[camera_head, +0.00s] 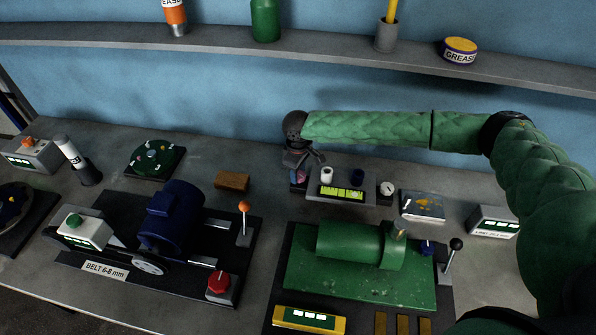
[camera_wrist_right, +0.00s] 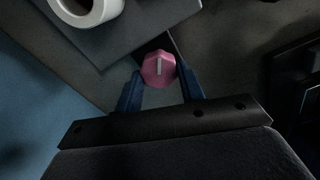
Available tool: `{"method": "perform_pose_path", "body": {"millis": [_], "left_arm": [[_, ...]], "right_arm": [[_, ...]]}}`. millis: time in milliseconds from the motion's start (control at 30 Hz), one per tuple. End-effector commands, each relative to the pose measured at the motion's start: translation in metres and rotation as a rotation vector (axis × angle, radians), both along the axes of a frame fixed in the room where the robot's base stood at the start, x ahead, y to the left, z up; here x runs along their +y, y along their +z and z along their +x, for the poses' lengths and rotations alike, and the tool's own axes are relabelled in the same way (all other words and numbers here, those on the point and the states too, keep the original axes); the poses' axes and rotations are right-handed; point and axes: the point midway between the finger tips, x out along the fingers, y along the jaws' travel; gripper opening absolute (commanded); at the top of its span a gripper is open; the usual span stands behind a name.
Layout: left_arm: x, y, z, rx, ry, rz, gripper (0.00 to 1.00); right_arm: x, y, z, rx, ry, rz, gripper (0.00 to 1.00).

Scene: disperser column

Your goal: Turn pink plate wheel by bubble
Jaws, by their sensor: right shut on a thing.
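The pink wheel (camera_wrist_right: 158,68) is a small faceted knob with a pale mark on top, at the upper middle of the wrist view. My right gripper (camera_wrist_right: 160,80) is shut on it, with one blue finger on each side. In the head view my right gripper (camera_head: 301,165) points down at the left end of the grey plate (camera_head: 325,199), and only a little pink shows beneath it. The plate carries a yellow-green bubble vial (camera_head: 342,193); the bubble's exact place is too small to tell. My left gripper is not in view.
A white-topped cylinder (camera_head: 327,176), a dark knob (camera_head: 357,178) and a round dial (camera_head: 387,188) are by the plate. A wooden block (camera_head: 233,181) lies to its left. The green machine (camera_head: 350,245) stands in front, and the shelf (camera_head: 300,45) runs above.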

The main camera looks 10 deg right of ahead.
Motion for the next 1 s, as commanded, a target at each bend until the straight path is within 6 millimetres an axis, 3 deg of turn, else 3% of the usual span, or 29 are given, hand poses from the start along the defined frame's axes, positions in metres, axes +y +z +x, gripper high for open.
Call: {"method": "perform_pose_path", "body": {"millis": [1000], "left_arm": [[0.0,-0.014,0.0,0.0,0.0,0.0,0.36]], "right_arm": [[0.0,0.0,-0.003,-0.001,0.925,0.0,0.16]]}}
